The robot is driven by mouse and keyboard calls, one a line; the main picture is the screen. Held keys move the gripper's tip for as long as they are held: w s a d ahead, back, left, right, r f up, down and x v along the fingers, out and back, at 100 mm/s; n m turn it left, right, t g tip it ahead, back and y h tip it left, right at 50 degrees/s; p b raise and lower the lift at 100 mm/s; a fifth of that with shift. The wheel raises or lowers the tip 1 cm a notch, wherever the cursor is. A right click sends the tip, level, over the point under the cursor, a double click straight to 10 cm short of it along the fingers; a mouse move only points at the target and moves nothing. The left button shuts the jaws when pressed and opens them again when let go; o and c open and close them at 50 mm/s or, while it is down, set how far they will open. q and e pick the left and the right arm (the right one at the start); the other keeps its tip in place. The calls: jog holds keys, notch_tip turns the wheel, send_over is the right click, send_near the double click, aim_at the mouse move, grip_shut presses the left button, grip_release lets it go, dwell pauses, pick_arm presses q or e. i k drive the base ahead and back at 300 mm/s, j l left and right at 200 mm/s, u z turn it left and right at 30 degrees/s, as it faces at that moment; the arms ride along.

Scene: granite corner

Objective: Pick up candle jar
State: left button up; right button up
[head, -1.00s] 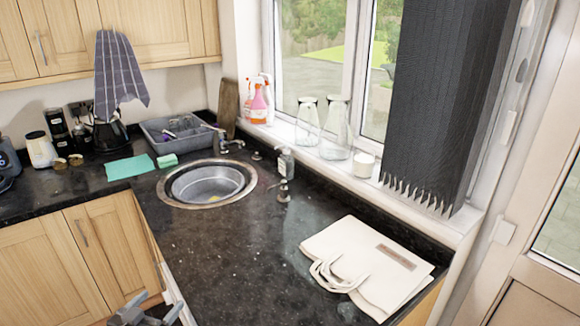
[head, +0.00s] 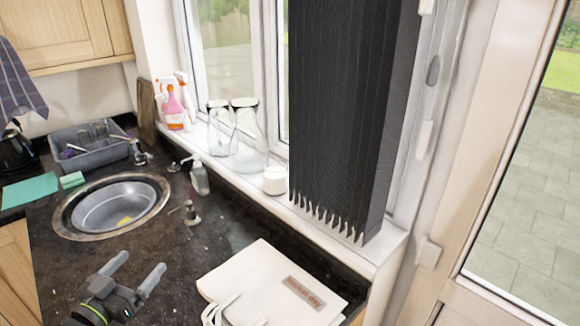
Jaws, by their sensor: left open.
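The candle jar (head: 275,180) is a small white jar on the window sill. It stands between the glass jars and the dark blind, close to the blind's left edge. My left gripper (head: 139,269) is low in the picture over the dark counter, in front of the sink. Its two fingers are spread apart with nothing between them. It is well short of the candle jar, to its lower left. My right gripper is not in view.
Two clear glass jars (head: 249,140) stand on the sill left of the candle. A soap dispenser (head: 199,177) and the tap stand by the sink (head: 115,206). A cream bag (head: 273,285) lies on the counter. The hanging blind (head: 340,110) reaches down to the sill.

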aim_at(274, 172)
jog(key=i+l, duration=0.4)
jog(key=l, duration=0.15)
jog(key=i+l, duration=0.4)
jog(key=l, duration=0.1)
